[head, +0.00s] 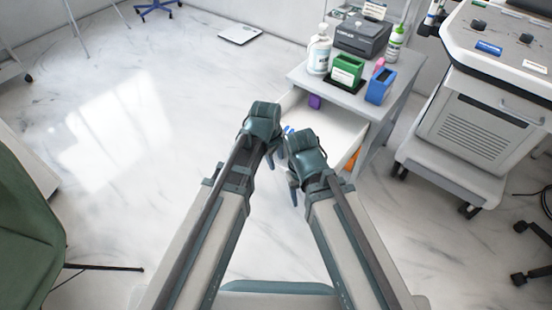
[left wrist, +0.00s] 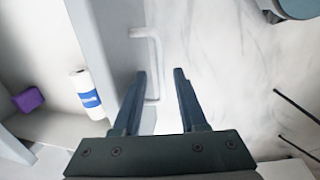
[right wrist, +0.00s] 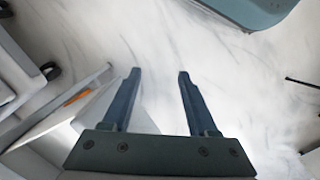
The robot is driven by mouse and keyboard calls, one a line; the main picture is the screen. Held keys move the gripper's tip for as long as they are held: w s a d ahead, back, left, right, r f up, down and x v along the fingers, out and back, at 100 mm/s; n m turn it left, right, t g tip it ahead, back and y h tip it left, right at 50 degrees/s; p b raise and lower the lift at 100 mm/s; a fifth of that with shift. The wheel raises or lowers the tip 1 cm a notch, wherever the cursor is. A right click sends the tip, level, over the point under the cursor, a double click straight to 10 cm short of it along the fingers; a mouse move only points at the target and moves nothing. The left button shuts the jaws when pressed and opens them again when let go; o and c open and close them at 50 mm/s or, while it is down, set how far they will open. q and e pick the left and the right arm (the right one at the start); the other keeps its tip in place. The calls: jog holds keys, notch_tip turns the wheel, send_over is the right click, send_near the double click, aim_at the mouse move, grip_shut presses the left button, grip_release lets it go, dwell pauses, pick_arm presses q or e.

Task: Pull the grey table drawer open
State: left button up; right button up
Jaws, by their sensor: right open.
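The grey table (head: 408,72) stands right of centre in the head view. Its drawer (head: 338,126) is out, showing a pale interior with a purple object (head: 315,102). In the left wrist view the drawer's light bar handle (left wrist: 153,50) sits on the front panel (left wrist: 103,45). My left gripper (head: 272,158) is at the drawer front. Its open fingers (left wrist: 160,74) straddle the handle's bar, one on each side; contact cannot be told. My right gripper (head: 292,190) is open and empty, beside the left one and clear of the drawer (right wrist: 95,108).
A white and blue roll (left wrist: 86,92) lies in the drawer. On the table stand a bottle (head: 319,52), a green box (head: 347,70), a blue box (head: 381,86) and a dark printer (head: 362,38). A wheeled machine (head: 480,115) stands right. The floor at left is mostly clear.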

pick_arm(q)
jog(key=shift+r, duration=0.1)
notch_tip(320, 180, up, 13)
jog(key=s+a+p, duration=0.1)
jog(key=s+p, duration=0.1)
jog(key=p, duration=1.1)
jog(key=shift+a+r+p, duration=0.2)
jog(key=shift+a+p, duration=0.05)
jog(key=shift+p, duration=0.05)
jog(key=s+a+m+y, duration=0.1)
jog(key=s+a+m, duration=0.2)
jog(key=a+m, duration=0.35)
jog(key=s+a+m, duration=0.3)
jog(key=a+m, duration=0.2)
jog(key=a, duration=0.2)
jog(key=s+d+r+m+p, duration=0.1)
jog(key=d+r+p, duration=0.2)
jog(key=r+p, duration=0.3)
jog(key=s+d+r+m+g+y+p, duration=0.1)
jog(key=s+d+r+p, duration=0.1)
jog(key=d+r+p, duration=0.2)
jog(key=s+d+r+m+p, duration=0.1)
jog(key=d+r+p, duration=0.3)
jog(key=r+p, duration=0.6)
jog(key=shift+s+d+r+g, duration=0.2)
jog(key=shift+s+g, duration=0.2)
jog(key=shift+s, duration=0.2)
